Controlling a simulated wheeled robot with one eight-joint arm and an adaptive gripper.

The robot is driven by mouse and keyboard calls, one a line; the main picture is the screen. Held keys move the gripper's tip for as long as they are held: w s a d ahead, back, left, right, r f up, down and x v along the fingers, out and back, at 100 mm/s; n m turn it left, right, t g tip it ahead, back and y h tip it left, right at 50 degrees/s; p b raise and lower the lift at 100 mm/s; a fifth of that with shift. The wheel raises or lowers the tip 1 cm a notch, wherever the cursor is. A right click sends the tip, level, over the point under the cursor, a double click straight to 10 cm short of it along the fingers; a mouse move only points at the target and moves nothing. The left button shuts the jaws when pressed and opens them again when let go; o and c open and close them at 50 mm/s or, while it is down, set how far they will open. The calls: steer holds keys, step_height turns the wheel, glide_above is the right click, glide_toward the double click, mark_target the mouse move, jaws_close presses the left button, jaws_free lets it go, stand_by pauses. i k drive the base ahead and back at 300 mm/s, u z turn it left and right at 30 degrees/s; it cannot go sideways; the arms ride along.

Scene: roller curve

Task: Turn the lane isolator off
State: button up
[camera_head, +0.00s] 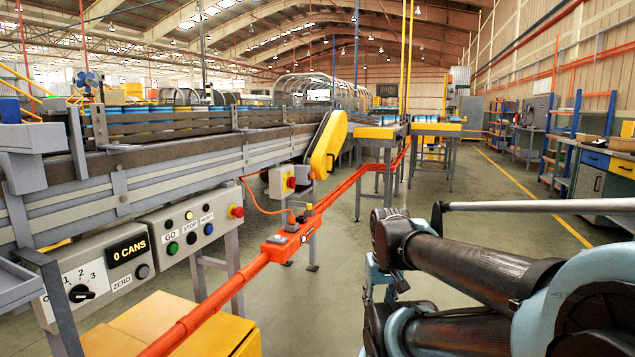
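My arm fills the lower right; my gripper is not visible.
An orange rail (345,187) with an orange box (285,240) runs diagonally in front of the conveyor (190,163). A yellow box top (165,325) is at the bottom left. Workbenches (592,168) stand at right. Open floor lies in the aisle between.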

mark_target(291, 181)
steer(key=u, duration=0.1)
steer(key=i, duration=1.4)
steer(key=u, duration=0.35)
